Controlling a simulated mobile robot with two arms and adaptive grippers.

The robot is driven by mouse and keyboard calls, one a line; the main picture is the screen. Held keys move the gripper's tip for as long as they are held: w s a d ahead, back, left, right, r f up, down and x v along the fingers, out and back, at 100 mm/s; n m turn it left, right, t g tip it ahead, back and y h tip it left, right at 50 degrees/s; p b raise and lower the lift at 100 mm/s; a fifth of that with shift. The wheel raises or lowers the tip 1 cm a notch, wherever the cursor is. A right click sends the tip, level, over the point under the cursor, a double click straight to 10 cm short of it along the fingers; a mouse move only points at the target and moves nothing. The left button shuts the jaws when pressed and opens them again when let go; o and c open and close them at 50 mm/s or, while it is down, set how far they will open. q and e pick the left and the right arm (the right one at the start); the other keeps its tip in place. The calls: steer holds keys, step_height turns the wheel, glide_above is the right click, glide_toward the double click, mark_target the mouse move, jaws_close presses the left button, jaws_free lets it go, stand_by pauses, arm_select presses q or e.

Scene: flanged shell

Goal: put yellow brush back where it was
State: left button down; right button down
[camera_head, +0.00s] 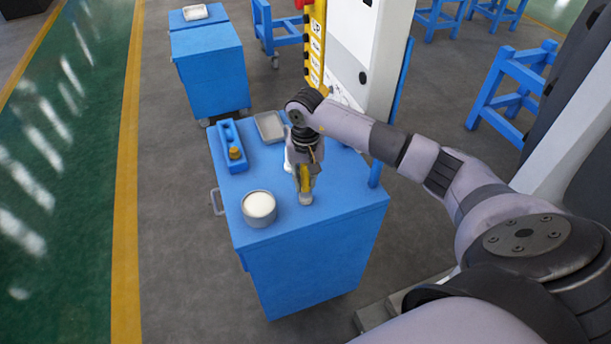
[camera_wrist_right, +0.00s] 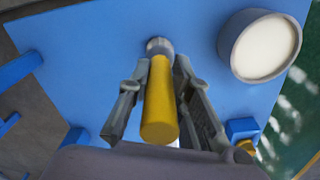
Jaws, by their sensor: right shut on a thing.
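The yellow brush (camera_head: 305,180) is upright in my right gripper (camera_head: 303,172), over the front part of the blue cart top (camera_head: 340,190). In the right wrist view the brush's yellow handle (camera_wrist_right: 160,105) is between the two fingers of the right gripper (camera_wrist_right: 161,85), with its pale round end (camera_wrist_right: 159,46) against or just above the blue surface; I cannot tell which. A long blue holder (camera_head: 227,140) with a yellow-orange item (camera_head: 235,153) in it lies on the left of the cart. My left gripper is not in view.
A round grey pot with white contents (camera_head: 259,206) stands left of the brush; it also shows in the right wrist view (camera_wrist_right: 264,48). A grey tray (camera_head: 270,127) lies at the back. A white object (camera_head: 288,160) is partly hidden behind my gripper. A white cabinet (camera_head: 365,70) stands behind the cart.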

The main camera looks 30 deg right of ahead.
steer(key=shift+f, duration=0.15)
steer(key=c, duration=1.5)
jaws_free()
steer(key=shift+o, duration=0.2)
step_height(320, 180, up, 11)
steer(key=b, duration=0.4)
steer(key=shift+r, duration=0.5)
